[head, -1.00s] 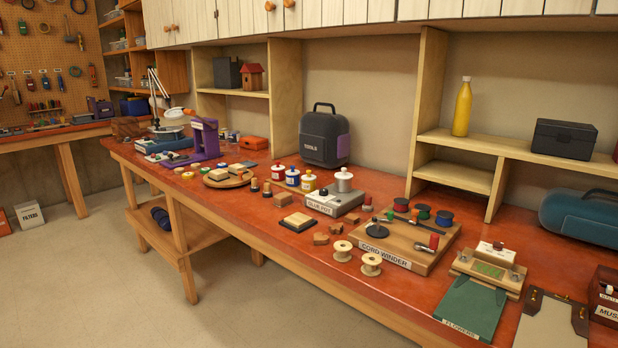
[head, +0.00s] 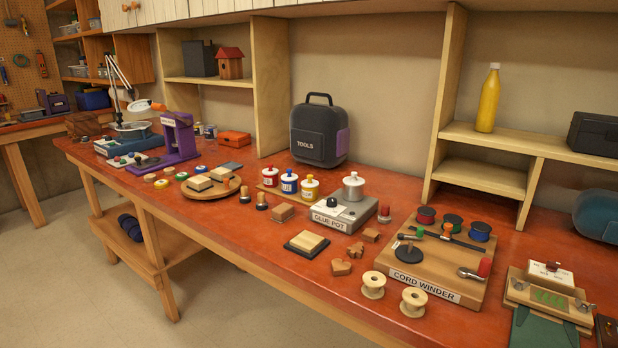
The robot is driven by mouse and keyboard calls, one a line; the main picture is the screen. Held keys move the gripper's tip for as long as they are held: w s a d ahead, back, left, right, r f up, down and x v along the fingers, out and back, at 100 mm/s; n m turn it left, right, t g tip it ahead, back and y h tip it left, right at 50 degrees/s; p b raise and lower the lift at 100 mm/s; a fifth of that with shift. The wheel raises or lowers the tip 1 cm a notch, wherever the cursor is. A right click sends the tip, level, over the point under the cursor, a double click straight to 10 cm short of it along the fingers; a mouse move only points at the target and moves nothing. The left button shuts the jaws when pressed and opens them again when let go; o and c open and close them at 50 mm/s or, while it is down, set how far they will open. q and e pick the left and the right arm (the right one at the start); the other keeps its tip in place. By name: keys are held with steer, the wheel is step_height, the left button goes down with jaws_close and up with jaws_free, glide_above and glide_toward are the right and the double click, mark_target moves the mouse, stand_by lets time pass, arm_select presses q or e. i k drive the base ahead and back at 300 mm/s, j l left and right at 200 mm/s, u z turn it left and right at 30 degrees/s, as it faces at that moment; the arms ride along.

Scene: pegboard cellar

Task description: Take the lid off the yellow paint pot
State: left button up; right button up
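The yellow paint pot (head: 309,190) stands upright on the red workbench, at the right end of a row of three small pots. It has a white body with a yellow band, and a lid with a yellow-orange knob sits on top. The blue pot (head: 289,182) stands just left of it and the red pot (head: 270,175) is at the row's left end; both have lids on. The pots stand on a thin wooden base (head: 270,189). Neither of my grippers is in view.
The glue pot unit (head: 345,212) stands close to the right of the yellow pot. The black tool case (head: 320,135) is behind. A wooden block (head: 283,212) lies in front. The cord winder (head: 440,275) and wooden spools (head: 373,284) are further right. Bare bench shows along the front edge.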

mark_target(310, 183)
steer(key=i+j+z, duration=0.1)
steer(key=j, duration=0.25)
steer(key=i+j+z, duration=0.1)
steer(key=j, duration=0.3)
steer(key=i+j+z, duration=0.1)
steer(key=i+j, duration=0.15)
steer(key=j, duration=0.15)
steer(key=i+j+z, duration=0.1)
steer(key=j, duration=0.25)
steer(key=i+j+z, duration=0.1)
steer(key=j, duration=0.3)
steer(key=i+j+z, duration=0.1)
steer(key=j, duration=0.35)
